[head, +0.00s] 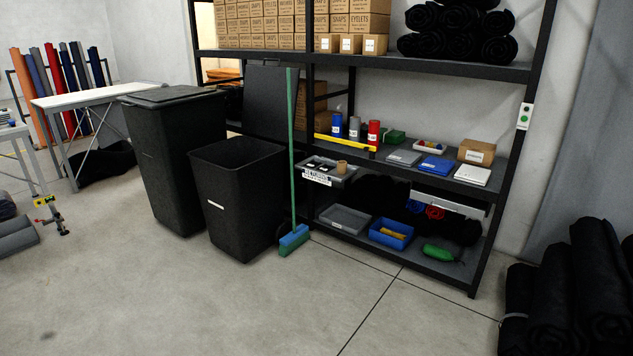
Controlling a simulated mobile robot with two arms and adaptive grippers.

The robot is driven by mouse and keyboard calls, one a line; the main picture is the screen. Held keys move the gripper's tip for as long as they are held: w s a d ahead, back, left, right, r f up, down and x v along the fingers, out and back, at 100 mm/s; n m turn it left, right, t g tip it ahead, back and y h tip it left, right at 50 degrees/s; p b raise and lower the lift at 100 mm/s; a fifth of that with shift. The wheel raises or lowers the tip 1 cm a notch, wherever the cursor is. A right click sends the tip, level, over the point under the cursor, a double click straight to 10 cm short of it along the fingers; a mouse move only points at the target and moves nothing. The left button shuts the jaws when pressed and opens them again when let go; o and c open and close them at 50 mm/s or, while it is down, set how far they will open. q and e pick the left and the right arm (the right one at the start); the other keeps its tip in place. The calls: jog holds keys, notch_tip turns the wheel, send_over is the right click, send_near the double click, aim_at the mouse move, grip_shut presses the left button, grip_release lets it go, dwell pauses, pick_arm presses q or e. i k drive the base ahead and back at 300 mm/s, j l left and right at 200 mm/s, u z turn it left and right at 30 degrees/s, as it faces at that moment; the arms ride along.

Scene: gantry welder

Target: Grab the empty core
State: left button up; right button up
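A short tan cylinder (341,167), which looks like the empty cardboard core, stands upright at the right end of a grey tray (317,178). The tray has a white label on its front and holds a few small dark items left of the core. Neither of my grippers shows in the head view.
A broom (293,238) leans before the rack (520,135). An open black bin (238,205) and a taller lidded bin (170,165) stand left of it. Black rolls (590,290) lie at right. A small metal item with yellow and red parts (50,212) is at left. Middle floor is clear.

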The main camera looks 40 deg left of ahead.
aim_at(342, 165)
jog(key=i+j+u, duration=0.55)
jog(key=i+j, duration=0.2)
jog(key=i+j+u, duration=0.3)
jog(key=i, duration=0.2)
jog(key=i+j+u, duration=0.1)
jog(key=i+u, duration=0.2)
jog(key=i, duration=0.15)
jog(key=i+u, duration=0.25)
jog(key=i, duration=0.2)
jog(key=i+j+z, duration=0.1)
jog(key=i+z, duration=0.15)
jog(key=i, duration=0.3)
jog(key=i+j+z, duration=0.25)
jog(key=i, duration=0.35)
jog(key=i+j+z, duration=0.2)
jog(key=i, duration=0.35)
jog(key=i+j+z, duration=0.25)
jog(key=i+j, duration=0.25)
